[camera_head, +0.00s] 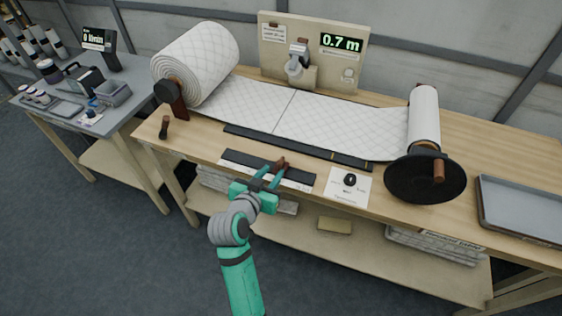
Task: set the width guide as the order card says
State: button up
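A long black rail (298,147) runs along the front edge of the quilted wadding (300,112). A shorter black bar with a pale strip (238,160) lies in front of it; I cannot tell for sure which is the width guide. My gripper (275,170) is over this front bar, its two teal fingers apart. A small brown knob (283,161) shows at the fingertips; whether they touch it cannot be told. A white card (345,198) lies right of the bar with a small black object (350,180) on it. Its print is too small to read.
A large wadding roll (197,65) stands left, a narrower roll (424,115) right, with a black disc crank (425,180). A display (341,42) reads 0.7 m. A grey tray (522,211) sits far right. A brown peg (164,127) stands at the left front.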

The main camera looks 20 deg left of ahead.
aim_at(278, 165)
jog(key=x, duration=0.9)
grip_shut()
